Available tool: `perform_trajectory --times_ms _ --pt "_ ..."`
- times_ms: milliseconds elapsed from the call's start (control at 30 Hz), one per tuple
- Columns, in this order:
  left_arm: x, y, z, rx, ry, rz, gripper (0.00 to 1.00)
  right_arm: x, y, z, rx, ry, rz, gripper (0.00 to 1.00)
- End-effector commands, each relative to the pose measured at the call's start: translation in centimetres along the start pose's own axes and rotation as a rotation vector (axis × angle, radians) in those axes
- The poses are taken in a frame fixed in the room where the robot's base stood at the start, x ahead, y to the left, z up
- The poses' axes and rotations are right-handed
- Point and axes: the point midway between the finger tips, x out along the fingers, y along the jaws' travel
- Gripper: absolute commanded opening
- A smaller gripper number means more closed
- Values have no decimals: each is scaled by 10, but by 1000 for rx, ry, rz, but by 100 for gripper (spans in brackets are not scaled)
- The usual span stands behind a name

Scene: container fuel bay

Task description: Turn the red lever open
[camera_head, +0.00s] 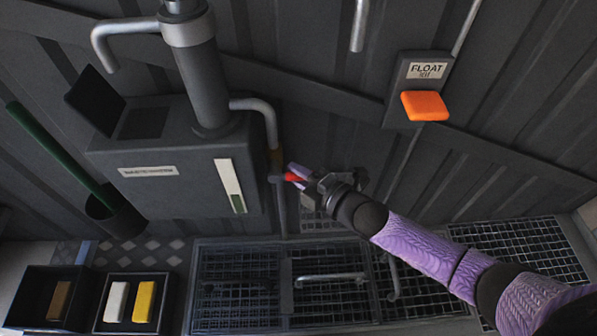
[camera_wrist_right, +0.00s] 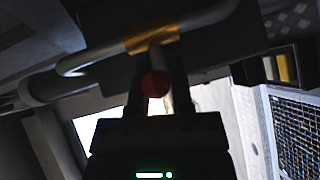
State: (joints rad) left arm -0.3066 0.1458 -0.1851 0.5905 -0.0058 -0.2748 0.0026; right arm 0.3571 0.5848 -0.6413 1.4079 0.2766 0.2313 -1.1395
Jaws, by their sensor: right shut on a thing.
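The red lever (camera_head: 293,177) sits on the pipe to the right of the dark tank, just below a brass-coloured fitting (camera_head: 275,158). My right gripper (camera_head: 297,174) reaches in from the right and is shut on the lever. In the right wrist view the lever's red end (camera_wrist_right: 155,83) shows between the two dark fingers, with the brass fitting (camera_wrist_right: 152,38) on the pipe beyond it. The fingers cover part of the lever. My left gripper is not in view.
A dark tank (camera_head: 180,185) with a thick column stands left of the lever. An orange float box (camera_head: 424,106) is on the wall at the upper right. Two open trays with coloured blocks (camera_head: 145,302) lie at the lower left. Floor grates (camera_head: 240,290) with a handle lie below.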

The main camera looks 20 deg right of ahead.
Motion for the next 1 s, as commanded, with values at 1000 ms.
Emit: perform_trajectory --times_ms 1000 --pt "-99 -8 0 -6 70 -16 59 2 39 -8 -380 -109 -363 0"
